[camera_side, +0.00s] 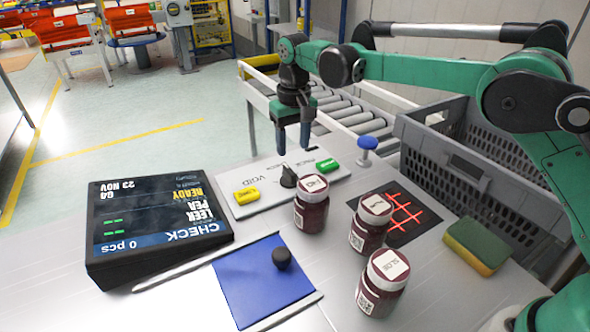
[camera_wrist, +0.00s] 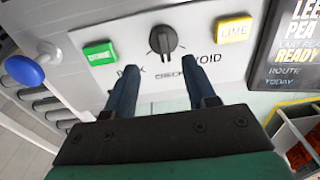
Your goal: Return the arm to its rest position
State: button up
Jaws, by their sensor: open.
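My green arm reaches in from the right in the side view. My gripper (camera_side: 293,147) points down with two dark blue fingers, apart and empty. It hangs near the far edge of the table, beyond the control panel (camera_side: 253,209). In the wrist view my gripper (camera_wrist: 161,88) shows both fingers spread, with nothing between them, toward the panel's black knob (camera_wrist: 163,40).
Several dark red jars with white lids (camera_side: 385,283) stand on the table. A display (camera_side: 155,225), a blue mat (camera_side: 250,297), a sponge (camera_side: 476,246) and a blue button (camera_side: 367,143) are around them. A grey crate (camera_side: 440,165) and a roller conveyor (camera_side: 345,112) lie beyond.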

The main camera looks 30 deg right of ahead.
jog(key=s+d+r+t, duration=0.2)
jog(key=s+d+r, duration=0.15)
jog(key=r, duration=0.25)
jog(key=s+d+t, duration=0.2)
jog(key=s, duration=0.6)
jog(key=s+d+f+t, duration=0.1)
jog(key=s+d+t, duration=0.2)
jog(key=s, duration=0.5)
jog(key=shift+s+f, duration=0.15)
jog(key=shift+s, duration=0.15)
